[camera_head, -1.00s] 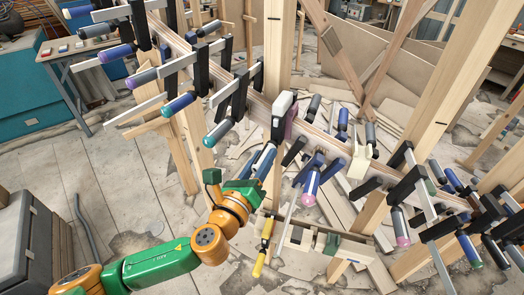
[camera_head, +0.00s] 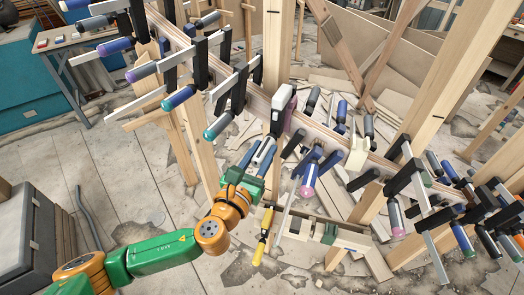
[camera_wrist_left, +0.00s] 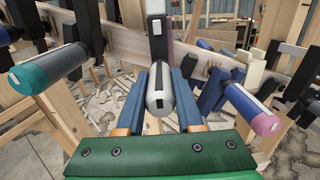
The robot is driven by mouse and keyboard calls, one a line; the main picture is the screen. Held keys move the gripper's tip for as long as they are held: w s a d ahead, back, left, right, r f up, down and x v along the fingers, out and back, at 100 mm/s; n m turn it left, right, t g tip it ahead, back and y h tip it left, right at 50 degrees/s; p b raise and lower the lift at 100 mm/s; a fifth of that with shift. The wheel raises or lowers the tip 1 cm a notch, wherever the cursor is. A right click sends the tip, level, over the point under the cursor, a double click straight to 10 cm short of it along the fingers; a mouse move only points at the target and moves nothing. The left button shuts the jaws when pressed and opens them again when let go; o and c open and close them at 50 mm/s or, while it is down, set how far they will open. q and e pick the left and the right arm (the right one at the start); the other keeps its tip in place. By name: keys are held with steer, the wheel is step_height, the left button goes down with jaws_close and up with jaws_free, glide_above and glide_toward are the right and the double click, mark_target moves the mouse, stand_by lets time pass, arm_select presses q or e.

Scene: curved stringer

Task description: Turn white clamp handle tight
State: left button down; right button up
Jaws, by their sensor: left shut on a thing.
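In the head view the left gripper (camera_head: 262,156) reaches up from below to the handle, which is mostly hidden between the fingers. The clamp's dark body (camera_head: 278,122) stands just above, on the curved wooden stringer (camera_head: 318,137). My right gripper is not in view.
A clamp with a teal handle (camera_head: 218,126) is to the left, and one with a blue and pink handle (camera_head: 308,180) is close on the right. A yellow-handled tool (camera_head: 260,250) hangs below, near a wooden rack (camera_head: 343,237).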

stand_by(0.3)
arm_select(q)
steer(key=c, duration=0.5)
jaws_free()
steer(key=shift+c, duration=0.2)
steer(key=b+v, duration=0.1)
steer(key=v, duration=0.6)
steer(key=shift+f+b, duration=0.1)
steer(key=shift+b, duration=0.3)
steer(key=p, duration=0.2)
glide_toward(256, 164)
steer(key=shift+s+a, duration=0.15)
steer(key=shift+s, duration=0.25)
